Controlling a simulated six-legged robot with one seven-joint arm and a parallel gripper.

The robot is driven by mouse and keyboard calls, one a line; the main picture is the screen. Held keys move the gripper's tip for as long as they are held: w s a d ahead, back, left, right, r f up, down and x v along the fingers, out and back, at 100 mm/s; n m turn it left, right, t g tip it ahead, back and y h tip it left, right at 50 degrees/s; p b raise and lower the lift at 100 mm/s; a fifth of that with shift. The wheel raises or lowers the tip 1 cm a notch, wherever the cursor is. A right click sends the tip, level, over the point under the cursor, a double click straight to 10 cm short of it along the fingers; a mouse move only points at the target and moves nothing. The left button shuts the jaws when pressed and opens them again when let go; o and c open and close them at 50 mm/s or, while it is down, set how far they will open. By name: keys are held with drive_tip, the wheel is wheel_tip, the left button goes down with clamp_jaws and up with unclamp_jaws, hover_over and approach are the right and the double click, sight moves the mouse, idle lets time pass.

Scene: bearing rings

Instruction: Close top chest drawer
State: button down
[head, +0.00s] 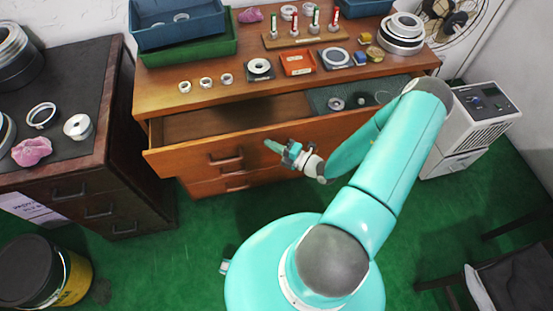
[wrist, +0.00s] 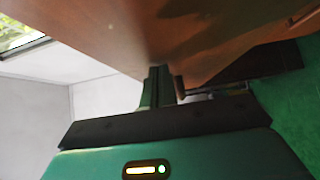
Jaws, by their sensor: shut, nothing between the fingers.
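The wooden chest (head: 160,82) stands against the wall, and its top drawer (head: 190,163) is pulled out, with the open inside (head: 220,118) visible. The drawer's handle (head: 226,159) is on the left part of its front. My gripper (head: 270,145) is just in front of the drawer front, right of that handle, with its fingers shut and empty. In the wrist view the shut fingers (wrist: 161,84) point at a brown wooden surface (wrist: 200,35); I cannot tell whether they touch it.
A dark mat with small rings (head: 330,98) lies in the drawer's right part. A dark cabinet (head: 100,175) stands left, a white machine (head: 468,120) right.

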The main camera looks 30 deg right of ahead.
drive_tip(key=w+d, duration=0.2)
drive_tip(key=w, duration=0.5)
drive_tip(key=w+d, duration=0.2)
drive_tip(key=w, duration=0.5)
drive_tip(key=shift+d, duration=0.3)
drive_tip(key=shift+w+r, duration=0.15)
drive_tip(key=shift+w, duration=0.05)
drive_tip(key=shift+s+a, duration=0.1)
